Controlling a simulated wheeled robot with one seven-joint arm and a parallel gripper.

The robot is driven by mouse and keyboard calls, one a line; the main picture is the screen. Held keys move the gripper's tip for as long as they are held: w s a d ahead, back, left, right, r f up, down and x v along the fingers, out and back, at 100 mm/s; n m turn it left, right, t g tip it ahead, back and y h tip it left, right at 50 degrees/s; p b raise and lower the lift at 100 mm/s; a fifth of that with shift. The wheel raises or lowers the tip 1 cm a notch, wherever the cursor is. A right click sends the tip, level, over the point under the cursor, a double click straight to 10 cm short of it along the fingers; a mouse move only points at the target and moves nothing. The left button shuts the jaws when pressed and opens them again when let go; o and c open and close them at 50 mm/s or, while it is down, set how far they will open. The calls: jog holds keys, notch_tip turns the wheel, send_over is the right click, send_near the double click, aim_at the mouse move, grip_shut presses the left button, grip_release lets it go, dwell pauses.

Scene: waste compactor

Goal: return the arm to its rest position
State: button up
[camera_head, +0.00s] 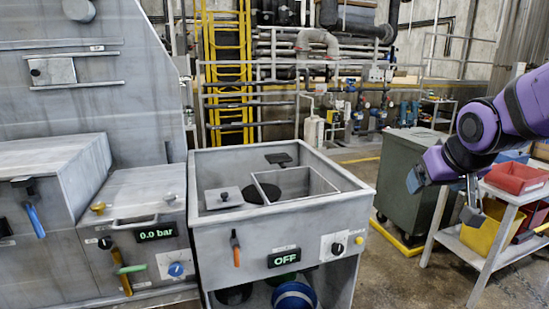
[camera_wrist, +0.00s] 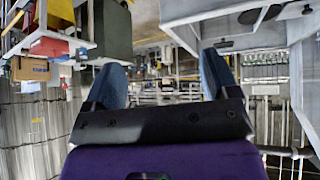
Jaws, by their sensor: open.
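My gripper (camera_head: 443,197) hangs at the end of my purple arm on the right side of the head view. It is to the right of the compactor and in front of the shelf cart. In the wrist view its two blue-grey fingers (camera_wrist: 162,62) stand wide apart with nothing between them. The gripper is open and touches nothing that I can see. The compactor's open-topped grey bin (camera_head: 343,194) stands in the centre, with an "OFF" display (camera_head: 284,257) on its front.
A dark green wheeled container (camera_head: 408,165) stands behind my gripper. A white cart (camera_head: 484,243) with a red bin (camera_head: 515,178) and a yellow bin (camera_head: 484,229) is close to my arm. A pressure display (camera_head: 156,232) reads 0.0 bar. Floor shows between compactor and cart.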

jog(key=s+r+g, duration=0.2)
jog(key=s+r, duration=0.1)
jog(key=s, duration=1.5)
jog(key=shift+a+y, duration=0.4)
jog(key=shift+s+r, duration=0.1)
